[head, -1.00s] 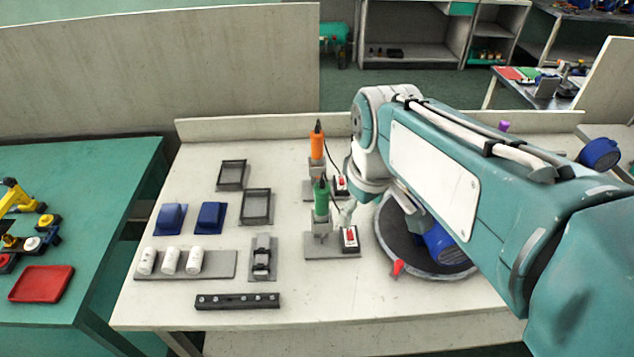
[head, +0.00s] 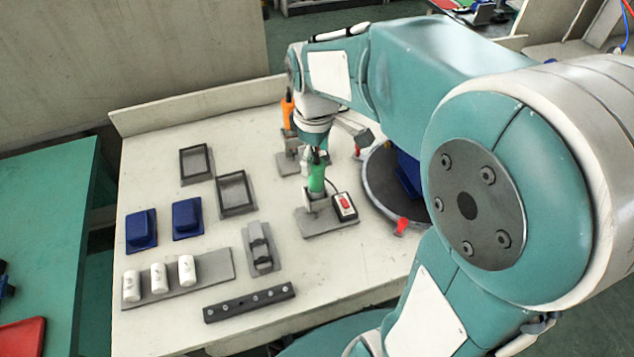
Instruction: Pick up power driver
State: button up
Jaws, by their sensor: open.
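A green power driver (head: 316,178) stands upright in a grey stand on the white table, beside a small box with a red switch (head: 344,205). An orange power driver (head: 287,110) stands in a similar stand behind it, partly hidden by my arm. My gripper (head: 313,157) is open and points down at the top of the green driver. It overlaps the driver's dark upper end in the head view. Its fingers are small and partly hidden, so I cannot tell whether they touch or surround the driver.
A round dark tray (head: 378,190) with a blue part lies right of the drivers. Left are empty dark frames (head: 236,193), blue blocks (head: 187,217), white cylinders (head: 158,277) on a plate, a grey fixture (head: 261,247) and a black bar (head: 249,302). A low wall edges the table's back.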

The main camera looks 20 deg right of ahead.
aim_at(315, 173)
notch_tip(315, 173, down, 5)
jog(key=shift+r, duration=0.1)
jog(key=shift+d, duration=0.4)
jog(key=shift+a, duration=0.5)
grip_shut()
